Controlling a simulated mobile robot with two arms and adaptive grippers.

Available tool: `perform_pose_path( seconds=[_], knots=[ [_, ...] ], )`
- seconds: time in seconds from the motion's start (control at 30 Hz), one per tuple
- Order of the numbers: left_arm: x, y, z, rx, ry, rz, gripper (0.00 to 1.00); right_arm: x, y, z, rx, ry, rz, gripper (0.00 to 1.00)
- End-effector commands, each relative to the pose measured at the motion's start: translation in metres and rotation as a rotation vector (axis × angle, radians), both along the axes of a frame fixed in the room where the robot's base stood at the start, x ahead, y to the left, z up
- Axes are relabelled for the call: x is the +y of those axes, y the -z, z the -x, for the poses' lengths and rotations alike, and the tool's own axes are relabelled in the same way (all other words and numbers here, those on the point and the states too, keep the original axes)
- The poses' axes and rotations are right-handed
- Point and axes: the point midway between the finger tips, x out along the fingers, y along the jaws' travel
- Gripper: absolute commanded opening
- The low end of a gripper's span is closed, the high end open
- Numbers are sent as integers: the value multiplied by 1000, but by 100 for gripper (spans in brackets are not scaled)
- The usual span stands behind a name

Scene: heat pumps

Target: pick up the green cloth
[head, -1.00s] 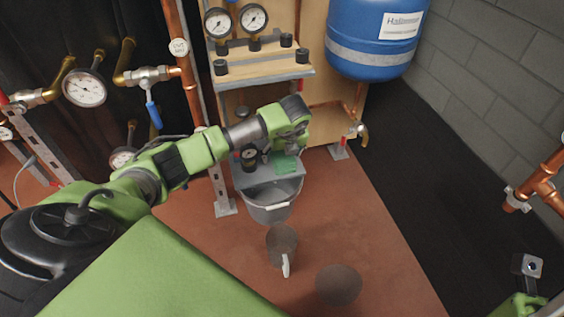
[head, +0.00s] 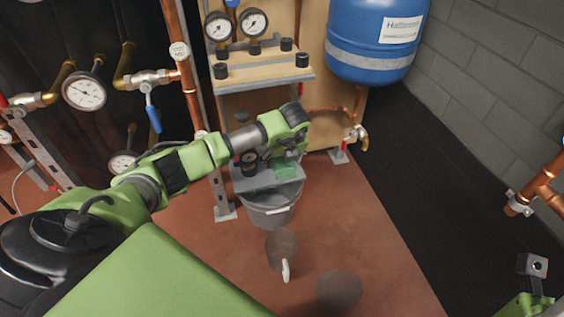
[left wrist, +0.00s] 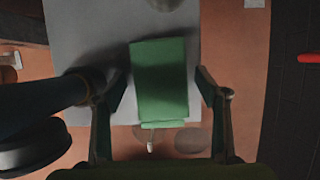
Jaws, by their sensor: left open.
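The green cloth (head: 286,170) lies folded flat on a grey shelf (head: 252,184) above a bucket. In the left wrist view the cloth (left wrist: 160,82) is a green rectangle in the middle. My left gripper (head: 288,156) is above the cloth, pointing down. Its two fingers stand apart in the left wrist view (left wrist: 163,92), one at each side of the cloth, with nothing held. I cannot tell how much height is left between fingertips and cloth. Only a piece of my right arm shows at the lower right of the head view; its fingers do not show.
A dark cylindrical gauge (head: 250,160) stands on the shelf left of the cloth; a dark object also shows at left in the wrist view (left wrist: 45,100). The wooden gauge shelf (head: 262,72) is above.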

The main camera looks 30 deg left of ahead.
Motion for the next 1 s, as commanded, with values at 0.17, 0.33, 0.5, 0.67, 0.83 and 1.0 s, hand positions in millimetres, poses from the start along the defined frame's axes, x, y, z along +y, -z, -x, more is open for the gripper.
perform_pose_path(
  seconds=[0.17,0.33,0.5,0.67,0.83,1.0],
  knots=[
    [0,0,0,0,0,0,48,0,-2,1,-7,0,0,34],
    [0,1,0,1,0,0,25,0,-2,1,-9,0,-1,34],
    [0,1,1,3,0,0,25,0,-2,1,-10,1,-1,34],
    [0,-1,1,3,0,0,25,-1,-3,2,-11,1,-2,34],
    [0,-16,1,2,-1,0,25,-2,-6,4,-2,0,-7,34],
    [0,-43,0,0,0,0,25,-3,-2,3,51,0,-8,34]
  ],
)
